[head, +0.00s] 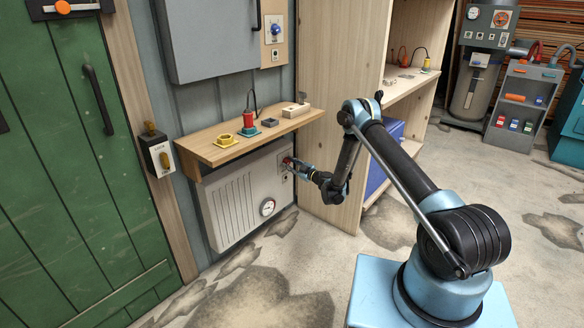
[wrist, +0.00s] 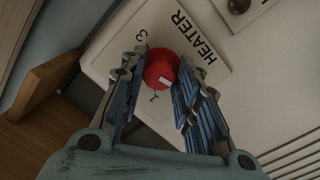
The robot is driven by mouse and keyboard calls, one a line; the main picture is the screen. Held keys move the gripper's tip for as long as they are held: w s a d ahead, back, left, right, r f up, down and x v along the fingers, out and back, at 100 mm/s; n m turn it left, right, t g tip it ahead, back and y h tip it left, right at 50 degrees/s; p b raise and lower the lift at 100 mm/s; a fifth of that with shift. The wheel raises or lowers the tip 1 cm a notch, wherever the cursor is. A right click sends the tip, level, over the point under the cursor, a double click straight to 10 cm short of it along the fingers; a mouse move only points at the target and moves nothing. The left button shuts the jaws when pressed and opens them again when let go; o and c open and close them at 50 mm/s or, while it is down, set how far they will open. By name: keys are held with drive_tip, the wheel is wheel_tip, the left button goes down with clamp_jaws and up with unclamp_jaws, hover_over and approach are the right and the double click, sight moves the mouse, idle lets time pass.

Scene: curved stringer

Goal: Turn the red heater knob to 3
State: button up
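The red heater knob (wrist: 158,68) sits on a pale plate (wrist: 210,30) lettered HEATER, with a 3 at its upper left and a 1 below it in the wrist view. A white mark shows on the knob's lower right part, nearer the 1 than the 3. My gripper (wrist: 160,66) has one finger on each side of the knob; whether both fingers touch it I cannot tell. In the head view my gripper (head: 289,164) is at the right end of the white heater panel (head: 228,203), below the shelf, and covers most of the knob.
A wooden shelf (head: 215,152) juts out just above my gripper, with a red-topped plug, a yellow ring and small blocks on it. A round gauge (head: 267,208) is low on the heater. A wooden cabinet side (head: 338,130) stands close to the right. Floor in front is clear.

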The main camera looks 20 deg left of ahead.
drive_tip(key=shift+d, duration=0.25)
drive_tip(key=shift+c, duration=0.4)
drive_tip(key=shift+s+a, duration=0.1)
drive_tip(key=shift+a, duration=0.15)
drive_tip(key=shift+a+m, duration=0.1)
drive_tip(key=shift+m, duration=0.3)
drive_tip(key=m, duration=0.5)
drive_tip(key=shift+a+r+m+g, duration=0.1)
drive_tip(key=shift+m+g, duration=0.2)
drive_tip(key=m, duration=0.5)
drive_tip(key=shift+m+g, duration=0.3)
drive_tip(key=shift+m, duration=0.1)
drive_tip(key=m+g, duration=0.1)
drive_tip(key=m, duration=1)
drive_tip(key=shift+m, duration=0.4)
drive_tip(key=m, duration=0.4)
drive_tip(key=shift+d+g+y, duration=0.2)
drive_tip(key=shift+g+y, duration=0.1)
drive_tip(key=shift+y, duration=0.1)
drive_tip(key=m, duration=0.3)
drive_tip(key=shift+m, duration=0.4)
drive_tip(key=m, duration=0.4)
drive_tip(key=shift+y, duration=0.3)
drive_tip(key=shift+m, duration=2.1)
